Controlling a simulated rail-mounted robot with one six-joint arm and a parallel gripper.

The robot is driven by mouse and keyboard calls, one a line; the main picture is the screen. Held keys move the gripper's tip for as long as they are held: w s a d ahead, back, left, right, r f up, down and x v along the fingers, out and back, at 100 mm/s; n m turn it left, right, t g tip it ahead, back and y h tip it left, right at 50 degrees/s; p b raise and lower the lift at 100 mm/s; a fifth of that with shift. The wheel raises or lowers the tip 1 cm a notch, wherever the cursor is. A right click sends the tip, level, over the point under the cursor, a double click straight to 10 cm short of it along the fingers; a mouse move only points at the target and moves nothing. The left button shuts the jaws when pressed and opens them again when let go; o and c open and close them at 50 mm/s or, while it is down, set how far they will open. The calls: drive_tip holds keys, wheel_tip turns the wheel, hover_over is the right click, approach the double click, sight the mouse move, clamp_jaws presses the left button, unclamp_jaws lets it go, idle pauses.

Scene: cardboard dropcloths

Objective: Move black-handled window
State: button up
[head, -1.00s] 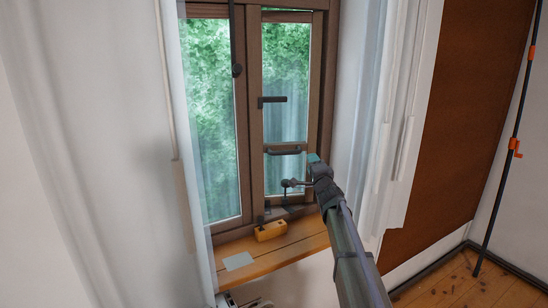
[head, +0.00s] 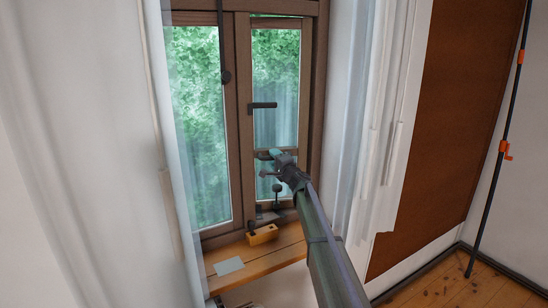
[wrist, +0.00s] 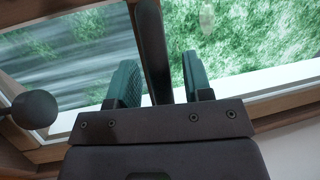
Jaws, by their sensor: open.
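The brown-framed window (head: 301,70) has a right sash with a black lever handle (head: 263,105) at mid-height. A dark horizontal bar handle (head: 262,155) sits lower on the same sash. My gripper (head: 272,155) is at this lower bar and hides its right part in the head view. In the wrist view, my gripper (wrist: 157,85) is open, with one teal finger on each side of a dark bar (wrist: 152,40). A gap shows on both sides of the bar, so the fingers look apart from it.
A dark round knob (wrist: 35,108) stands left of my gripper in the wrist view. A yellow block (head: 262,235) and a pale sheet (head: 229,266) lie on the wooden sill (head: 265,255). White curtains (head: 385,120) hang on the right. A black pole (head: 490,180) stands far right.

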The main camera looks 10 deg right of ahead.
drive_tip(key=shift+w, duration=0.2)
clamp_jaws()
idle(0.3)
